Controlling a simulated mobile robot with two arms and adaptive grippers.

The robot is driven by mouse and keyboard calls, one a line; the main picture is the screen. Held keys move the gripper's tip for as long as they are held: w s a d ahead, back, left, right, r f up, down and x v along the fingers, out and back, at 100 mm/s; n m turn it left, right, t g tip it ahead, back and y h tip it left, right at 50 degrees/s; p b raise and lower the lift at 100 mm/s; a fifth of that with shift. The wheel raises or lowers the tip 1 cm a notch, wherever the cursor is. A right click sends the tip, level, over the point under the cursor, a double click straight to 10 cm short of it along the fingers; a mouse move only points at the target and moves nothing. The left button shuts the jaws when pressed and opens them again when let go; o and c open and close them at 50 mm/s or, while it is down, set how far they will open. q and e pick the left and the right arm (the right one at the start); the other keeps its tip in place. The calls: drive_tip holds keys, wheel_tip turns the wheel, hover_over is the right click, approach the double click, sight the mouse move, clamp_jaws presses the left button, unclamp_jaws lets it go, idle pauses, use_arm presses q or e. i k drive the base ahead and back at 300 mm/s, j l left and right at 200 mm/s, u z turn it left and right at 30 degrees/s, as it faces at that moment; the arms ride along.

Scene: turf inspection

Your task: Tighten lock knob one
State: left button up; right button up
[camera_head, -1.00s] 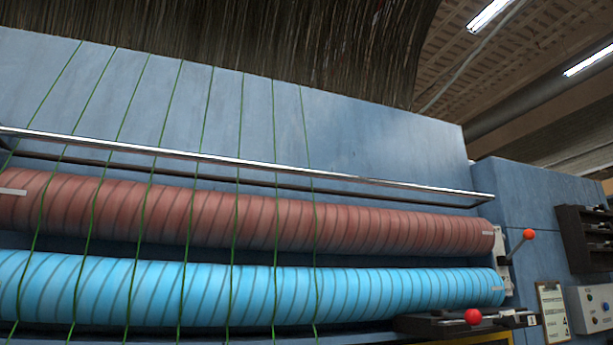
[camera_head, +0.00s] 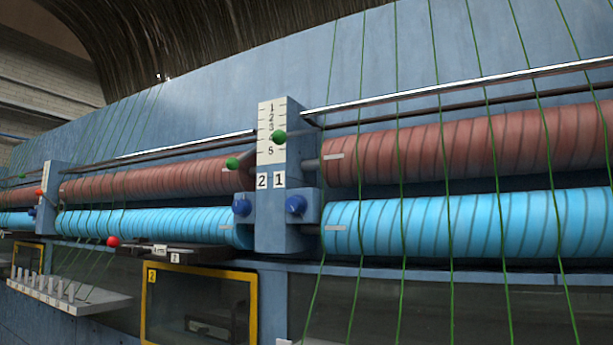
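A blue post (camera_head: 283,225) stands between two roller sections. It carries a white number scale (camera_head: 268,118) and the labels "2" (camera_head: 262,181) and "1" (camera_head: 279,180). A dark blue knob (camera_head: 296,205) sits under the "1" label and likely is lock knob one. A second blue knob (camera_head: 242,207) sits under the "2" label. A green ball handle (camera_head: 279,137) is beside the scale, and another green ball (camera_head: 232,163) is at its left. How tight either knob is cannot be told. Neither of my grippers is in view.
Red rollers (camera_head: 450,145) run above blue rollers (camera_head: 460,225) on both sides of the post, with green yarns across them. A metal bar (camera_head: 450,90) runs above. A red ball handle (camera_head: 113,241), a yellow-framed window (camera_head: 200,268) and a shelf with several white cones (camera_head: 70,300) are at lower left.

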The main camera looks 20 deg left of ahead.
sight(296, 205)
drive_tip(key=j+z, duration=0.9)
drive_tip(key=z, duration=0.15)
drive_tip(key=i, duration=0.05)
